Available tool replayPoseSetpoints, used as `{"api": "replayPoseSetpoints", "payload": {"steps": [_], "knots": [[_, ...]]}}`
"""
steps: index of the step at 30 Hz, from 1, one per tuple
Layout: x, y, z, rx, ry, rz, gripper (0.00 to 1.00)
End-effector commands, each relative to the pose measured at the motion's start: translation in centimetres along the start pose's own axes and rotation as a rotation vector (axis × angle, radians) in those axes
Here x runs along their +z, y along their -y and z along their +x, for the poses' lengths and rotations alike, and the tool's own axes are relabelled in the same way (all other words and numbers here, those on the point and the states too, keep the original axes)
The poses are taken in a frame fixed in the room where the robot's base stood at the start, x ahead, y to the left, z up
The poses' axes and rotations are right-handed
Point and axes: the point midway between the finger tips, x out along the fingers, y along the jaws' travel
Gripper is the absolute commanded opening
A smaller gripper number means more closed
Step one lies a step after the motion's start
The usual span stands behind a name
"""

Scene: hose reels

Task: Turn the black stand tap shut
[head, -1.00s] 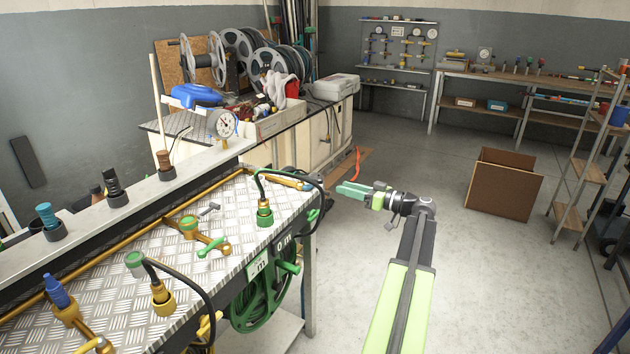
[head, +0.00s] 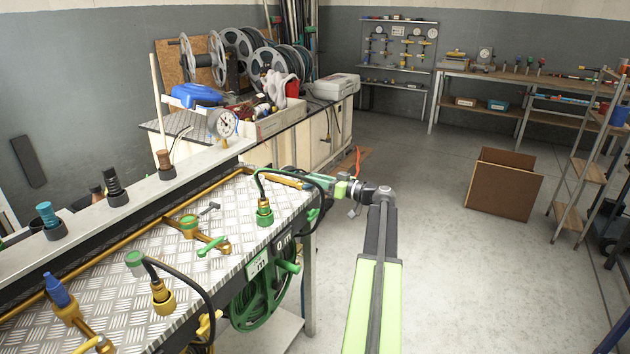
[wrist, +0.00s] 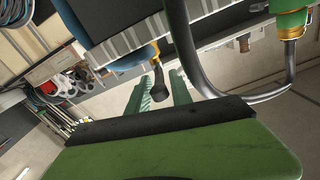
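The black tap handle (wrist: 158,88) shows in the wrist view below a brass-coloured piece at the bench edge. My gripper (wrist: 160,92) has its two green fingers apart, one on each side of the black handle. There seems to be a gap on both sides, and I cannot tell whether either finger touches it. In the head view my gripper (head: 318,184) is at the bench's right end, close to the end of a brass pipe (head: 280,179). The black hose and my gripper hide the tap there.
A black hose (head: 300,176) loops from a green-and-brass fitting (head: 264,213) over the bench edge, very near my gripper. It also crosses the wrist view (wrist: 190,45). A green hose reel (head: 262,300) hangs below the bench.

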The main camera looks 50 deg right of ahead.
Motion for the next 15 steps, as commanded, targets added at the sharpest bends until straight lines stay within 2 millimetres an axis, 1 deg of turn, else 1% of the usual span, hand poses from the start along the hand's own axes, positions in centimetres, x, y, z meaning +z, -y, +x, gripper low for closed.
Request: {"api": "replayPoseSetpoints", "payload": {"steps": [1,5,6,15], "knots": [[0.00,0.00,-0.02,0.000,0.000,0.000,0.18],[0.00,-0.01,-0.04,0.000,0.000,0.000,0.01],[0.00,-0.02,-0.05,0.000,0.000,0.000,0.00],[-0.01,-0.04,-0.09,0.001,0.000,0.000,0.00]]}}
